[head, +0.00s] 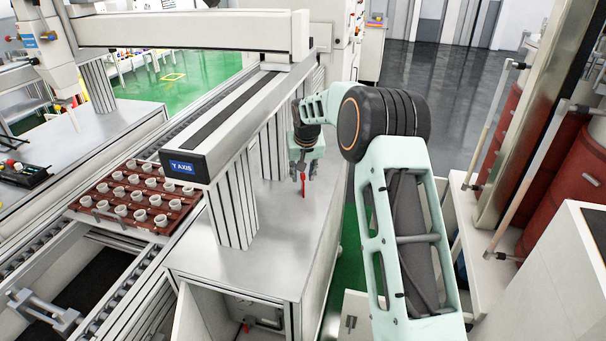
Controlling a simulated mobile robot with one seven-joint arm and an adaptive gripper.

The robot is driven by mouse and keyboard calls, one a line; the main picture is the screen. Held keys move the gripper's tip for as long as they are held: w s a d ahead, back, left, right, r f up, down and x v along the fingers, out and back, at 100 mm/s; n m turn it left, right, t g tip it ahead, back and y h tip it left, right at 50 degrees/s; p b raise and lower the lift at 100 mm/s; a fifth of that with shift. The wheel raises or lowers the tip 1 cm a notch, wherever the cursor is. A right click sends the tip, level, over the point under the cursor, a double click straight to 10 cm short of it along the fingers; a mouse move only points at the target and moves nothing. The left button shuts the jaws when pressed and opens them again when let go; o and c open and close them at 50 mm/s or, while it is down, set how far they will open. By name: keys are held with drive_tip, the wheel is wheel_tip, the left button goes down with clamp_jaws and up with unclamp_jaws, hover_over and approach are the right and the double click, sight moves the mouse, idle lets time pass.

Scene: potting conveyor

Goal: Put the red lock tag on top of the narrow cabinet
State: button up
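My gripper (302,176) hangs pointing down above the right part of a steel cabinet top (285,230). A thin red piece, which looks like the red lock tag (303,188), shows upright between its fingertips, and the fingers appear shut on it. The tag's lower end is close to the steel top; I cannot tell whether it touches. The steel-topped cabinet stands under the Y-axis beam. I cannot tell for certain whether this is the narrow cabinet.
The beam marked Y AXIS (240,110) and its posts stand left of my gripper. A red tray (105,222) of small white cups sits on the conveyor. An open compartment (250,308) shows in the cabinet front. Pipes and red drums (570,170) are at right.

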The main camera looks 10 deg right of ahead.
drive_tip(key=shift+r, duration=0.3)
drive_tip(key=v, duration=1.1)
drive_tip(key=shift+s+r, duration=0.3)
